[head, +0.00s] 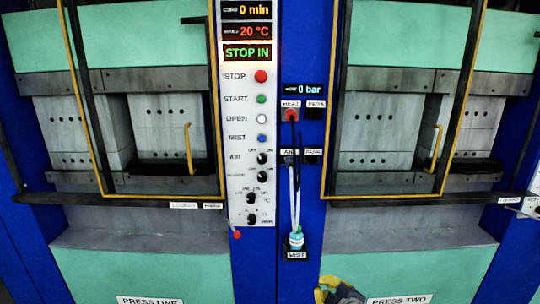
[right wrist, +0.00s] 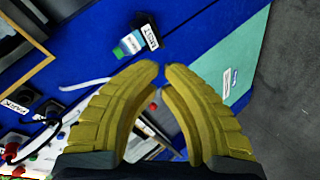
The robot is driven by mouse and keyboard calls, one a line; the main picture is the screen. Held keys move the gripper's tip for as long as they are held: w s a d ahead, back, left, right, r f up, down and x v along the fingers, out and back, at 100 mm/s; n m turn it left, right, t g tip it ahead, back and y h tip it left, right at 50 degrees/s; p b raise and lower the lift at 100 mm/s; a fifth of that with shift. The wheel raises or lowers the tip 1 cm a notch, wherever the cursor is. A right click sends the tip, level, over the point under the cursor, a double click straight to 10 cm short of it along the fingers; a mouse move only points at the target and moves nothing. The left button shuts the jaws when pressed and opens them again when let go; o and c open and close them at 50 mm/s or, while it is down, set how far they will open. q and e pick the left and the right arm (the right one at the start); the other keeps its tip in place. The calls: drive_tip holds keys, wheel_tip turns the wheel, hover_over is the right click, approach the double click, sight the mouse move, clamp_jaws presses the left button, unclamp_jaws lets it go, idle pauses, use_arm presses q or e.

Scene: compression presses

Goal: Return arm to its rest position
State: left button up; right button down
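My right gripper (right wrist: 162,70) has yellow ridged fingers that curve toward each other, with a narrow gap between the tips. Nothing shows held between them. In the head view only part of my right gripper (head: 335,292) shows, at the bottom edge just left of the PRESS TWO label. It is below the central control panel (head: 237,150) and in front of the right press (head: 430,265). In the right wrist view, the MIST holder (right wrist: 150,36) with its blue-and-white nozzle (right wrist: 130,43) lies beyond the fingertips. My left gripper is not in view.
The left press (head: 130,265) and right press have yellow-edged door frames and yellow handles (head: 188,140). The MIST nozzle (head: 296,240) sits in its holder (head: 296,254) on the blue column. Grey floor (right wrist: 285,110) is clear at the right in the wrist view.

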drive_tip(key=s+d+f+m+g+h, duration=0.2)
drive_tip(key=s+d+f, duration=0.3)
drive_tip(key=s, duration=0.5)
drive_tip(key=s+d+f+m+g+h, duration=0.15)
drive_tip(key=s+d+f+h, duration=0.35)
drive_tip(key=s, duration=0.6)
drive_tip(key=s+d+f+m+g, duration=0.1)
drive_tip(key=s+d+f+m, duration=0.25)
drive_tip(key=s+d, duration=0.45)
drive_tip(key=s+a+f+g+y, duration=0.1)
drive_tip(key=s+a+f, duration=0.15)
drive_tip(key=f, duration=0.85)
drive_tip(key=s+a+f+g+y, duration=0.1)
drive_tip(key=a+f, duration=0.2)
drive_tip(key=f, duration=0.9)
drive_tip(key=s+a+f+g+y, duration=0.1)
drive_tip(key=s+a+f, duration=0.15)
drive_tip(key=f, duration=0.85)
drive_tip(key=s+f+m+g+y, duration=0.1)
drive_tip(key=s+f+m+g, duration=0.2)
drive_tip(key=s+f, duration=1.5)
drive_tip(key=shift+s+f, duration=0.25)
drive_tip(key=shift+s, duration=0.95)
drive_tip(key=shift+d, duration=0.1)
